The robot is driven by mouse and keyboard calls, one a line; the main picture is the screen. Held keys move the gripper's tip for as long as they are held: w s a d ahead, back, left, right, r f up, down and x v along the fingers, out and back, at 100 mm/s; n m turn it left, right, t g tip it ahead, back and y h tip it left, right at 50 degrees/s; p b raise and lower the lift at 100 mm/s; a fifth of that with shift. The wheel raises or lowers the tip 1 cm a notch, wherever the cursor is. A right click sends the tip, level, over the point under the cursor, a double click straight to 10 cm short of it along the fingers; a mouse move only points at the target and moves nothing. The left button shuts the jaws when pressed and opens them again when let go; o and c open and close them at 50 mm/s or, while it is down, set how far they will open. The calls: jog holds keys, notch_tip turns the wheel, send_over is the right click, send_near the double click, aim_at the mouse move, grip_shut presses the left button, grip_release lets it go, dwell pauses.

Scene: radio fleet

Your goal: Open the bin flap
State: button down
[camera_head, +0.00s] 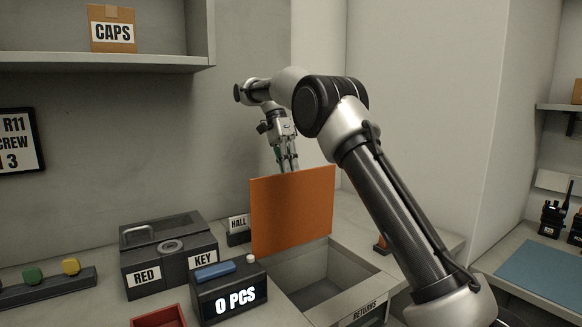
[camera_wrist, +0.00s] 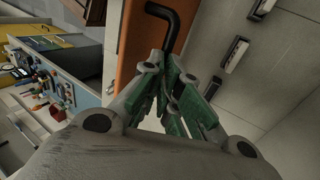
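The orange bin flap (camera_head: 292,212) stands nearly upright at the back of the grey returns bin (camera_head: 353,302), whose mouth is uncovered. My gripper (camera_head: 287,165) is behind the flap's top edge in the head view, pointing down. In the wrist view its green-padded fingers (camera_wrist: 172,85) are close together on the handle, which runs between them. The exact contact is partly hidden.
A black box (camera_head: 168,255) labelled RED and KEY and a counter display (camera_head: 229,292) reading 0 PCS stand left of the bin. A HALL sign (camera_head: 238,228) is beside the flap. A shelf (camera_head: 110,62) is at upper left. Walls close in behind my arm.

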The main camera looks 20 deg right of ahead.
jog(key=shift+w+a+f+g, duration=0.15)
jog(key=shift+f+g, duration=0.15)
jog(key=shift+f, duration=0.85)
jog(key=c, duration=1.1)
grip_release()
jog(key=shift+w+f, duration=0.15)
